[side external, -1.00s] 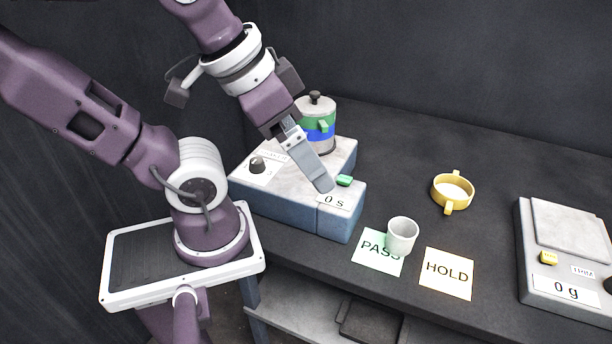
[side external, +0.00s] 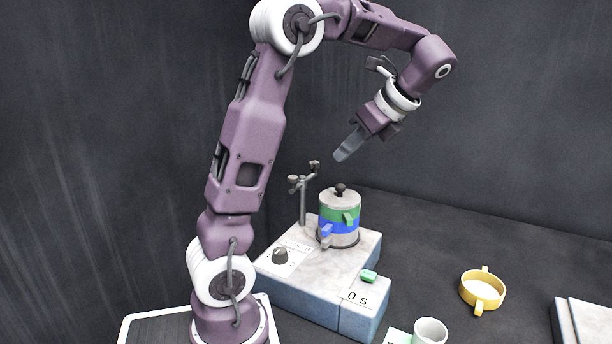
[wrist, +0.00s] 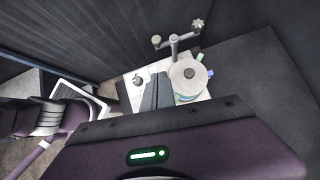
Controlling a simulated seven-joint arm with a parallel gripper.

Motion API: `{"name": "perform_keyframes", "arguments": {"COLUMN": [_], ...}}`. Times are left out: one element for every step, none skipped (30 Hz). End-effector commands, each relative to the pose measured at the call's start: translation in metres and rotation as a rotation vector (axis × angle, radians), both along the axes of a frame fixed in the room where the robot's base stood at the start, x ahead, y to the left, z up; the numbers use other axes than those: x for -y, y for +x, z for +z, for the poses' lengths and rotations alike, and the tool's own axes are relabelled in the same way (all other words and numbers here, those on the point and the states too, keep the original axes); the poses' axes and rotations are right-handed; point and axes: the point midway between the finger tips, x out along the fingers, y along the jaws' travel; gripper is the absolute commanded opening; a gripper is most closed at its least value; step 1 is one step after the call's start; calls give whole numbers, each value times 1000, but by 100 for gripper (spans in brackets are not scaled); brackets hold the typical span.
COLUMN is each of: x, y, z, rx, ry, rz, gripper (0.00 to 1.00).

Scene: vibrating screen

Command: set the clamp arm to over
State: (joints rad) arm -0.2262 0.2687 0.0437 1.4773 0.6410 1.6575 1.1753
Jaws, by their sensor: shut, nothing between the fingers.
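The clamp arm (side external: 303,182) is a grey crossbar with knobbed ends on a thin upright post at the back of the vibrating screen's base. In the wrist view the clamp arm (wrist: 180,38) lies off to the side of the round lid, not across it. The sieve stack (side external: 338,212) has green and blue rings under a grey lid with a dark knob. My gripper (side external: 345,150) is shut and empty, in the air above the stack and clear of the clamp arm. Its fingers (wrist: 155,95) also show in the wrist view.
The base (side external: 330,270) carries a dark dial (side external: 280,256), a green button (side external: 369,276) and a "0 s" display. A yellow two-handled pan (side external: 482,291), a white cup (side external: 430,332) and a scale (side external: 585,325) stand to the right. Dark walls stand behind.

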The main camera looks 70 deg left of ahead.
Motion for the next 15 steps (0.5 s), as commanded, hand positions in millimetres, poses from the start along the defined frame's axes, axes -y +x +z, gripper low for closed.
{"name": "perform_keyframes", "arguments": {"x": [-2,-2,-2,-2,-2,-2,-2,-2,-2,-3,-3,-5,-7,-10,-14], "y": [1,1,1,1,1,1,1,1,0,0,-1,-2,-4,-6,-9], "z": [0,0,0,0,0,0,0,0,0,-1,-2,-5,-8,-12,-17], "rx": [-11,-15,-15,-15,-14,-14,-13,-13,-13,-11,-13,-13,-13,-13,-13], "ry": [2,1,1,1,1,1,1,1,1,0,1,0,0,0,-1], "rz": [-1,-2,-3,-3,-4,-3,-4,-4,-4,-3,-2,-2,-2,-2,-1], "gripper": [0,0,0,0,0,0,0,0,0,0,0,0,0,0,0]}}
